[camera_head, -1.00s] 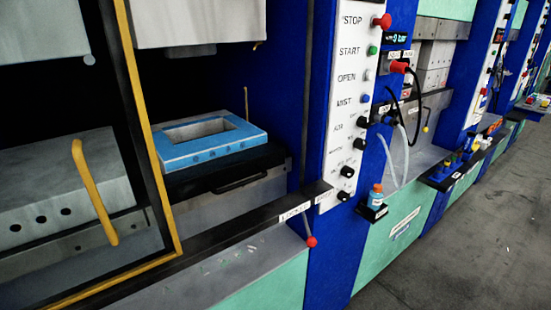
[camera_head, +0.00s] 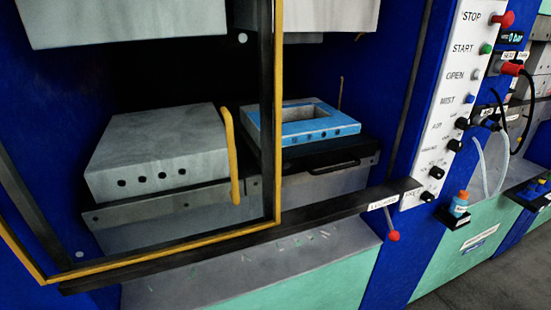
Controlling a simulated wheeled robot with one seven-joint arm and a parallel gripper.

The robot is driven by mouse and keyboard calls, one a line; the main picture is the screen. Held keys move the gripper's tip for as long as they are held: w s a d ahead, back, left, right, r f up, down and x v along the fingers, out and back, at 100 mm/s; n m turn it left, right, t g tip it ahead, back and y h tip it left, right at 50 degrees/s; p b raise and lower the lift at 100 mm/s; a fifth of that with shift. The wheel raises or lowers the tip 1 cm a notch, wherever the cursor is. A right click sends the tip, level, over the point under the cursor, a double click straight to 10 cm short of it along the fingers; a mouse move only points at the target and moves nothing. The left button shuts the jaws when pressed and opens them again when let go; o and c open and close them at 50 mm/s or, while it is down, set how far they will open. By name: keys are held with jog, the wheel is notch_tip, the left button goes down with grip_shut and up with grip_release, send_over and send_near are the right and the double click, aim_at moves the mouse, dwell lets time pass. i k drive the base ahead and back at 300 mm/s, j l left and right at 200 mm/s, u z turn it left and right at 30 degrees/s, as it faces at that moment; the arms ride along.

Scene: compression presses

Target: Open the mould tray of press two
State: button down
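A press fills the middle of the head view. Its blue-topped mould tray (camera_head: 305,122) with a rectangular opening sits on a dark base with a black bar handle (camera_head: 335,167) at the front. A thin brown rod stands behind it. A grey mould block (camera_head: 160,150) with several holes sits to the left, behind a yellow-edged guard door frame (camera_head: 277,110) with a yellow handle (camera_head: 230,155). I cannot read which press number this is. My gripper is not in view.
A white control panel (camera_head: 455,100) with STOP, START, OPEN and MIST controls stands to the right. A red-knobbed lever (camera_head: 393,236) projects below the dark rail (camera_head: 330,207). A small bottle (camera_head: 460,203) sits on a holder. Grey floor (camera_head: 490,270) is clear at lower right.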

aim_at(316, 135)
jog(key=i+l+u, duration=0.1)
jog(key=u, duration=0.3)
jog(key=i+l+u, duration=0.1)
jog(key=l+u, duration=0.35)
jog(key=u, duration=0.3)
jog(key=l+u, duration=0.35)
jog(key=i+j, duration=0.05)
jog(key=j, duration=0.05)
